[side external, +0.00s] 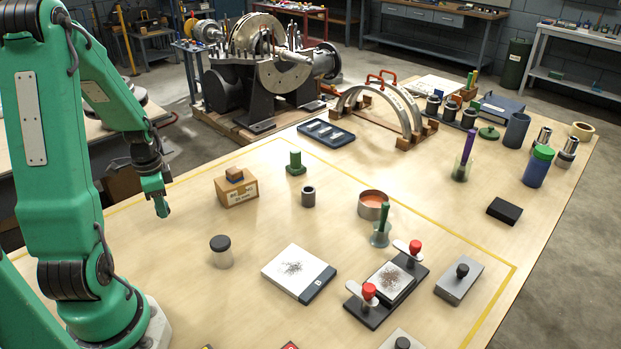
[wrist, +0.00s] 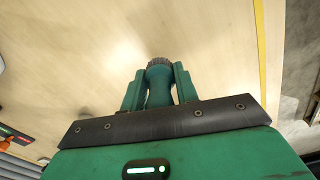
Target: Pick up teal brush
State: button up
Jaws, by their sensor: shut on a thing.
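My gripper (side external: 159,203) hangs above the left part of the table in the side view, pointing down. In the wrist view, my gripper (wrist: 158,84) has its two green fingers on either side of the teal brush (wrist: 158,91) and is shut on it. The brush has a rounded teal body with a dark, ribbed or bristled end pointing away from my wrist. The fingers hide part of its sides. In the side view the brush cannot be clearly told apart from the green gripper.
A cardboard box (side external: 237,190), a dark-lidded jar (side external: 221,252) and a white pad (side external: 292,270) stand right of my gripper. A green knobbed piece (side external: 295,164) and a glass with a green-handled tool (side external: 382,227) are farther right. Bare table lies around the box.

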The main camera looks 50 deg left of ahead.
jog(key=w+d+r, duration=0.4)
jog(key=d+r, duration=0.4)
jog(key=d, duration=0.3)
jog(key=shift+w, duration=0.15)
dwell(0.5)
